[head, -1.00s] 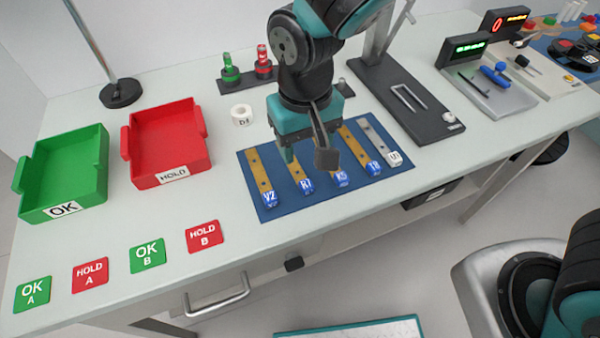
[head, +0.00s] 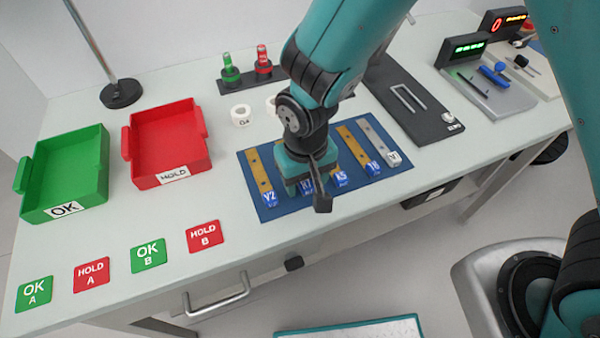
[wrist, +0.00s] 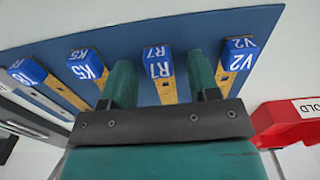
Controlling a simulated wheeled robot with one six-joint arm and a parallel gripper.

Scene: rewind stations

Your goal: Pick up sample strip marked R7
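The sample strip marked R7 (wrist: 157,68) has a blue block end and a tan body. It lies on the blue mat (head: 262,212) between the V2 strip (head: 268,198) and the K5 strip (head: 341,180). In the head view my gripper (head: 308,190) is low over the R7 strip and hides most of it. In the wrist view my gripper (wrist: 162,85) is open, with one teal finger on each side of the R7 strip. The fingers look apart from the strip. Whether they reach down to the mat is not clear.
A red HOLD tray (head: 168,146) and a green OK tray (head: 66,172) stand to the left. The strips marked V2 and K5 lie close on either side of the fingers. A dark fixture (head: 415,105) stands right of the mat.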

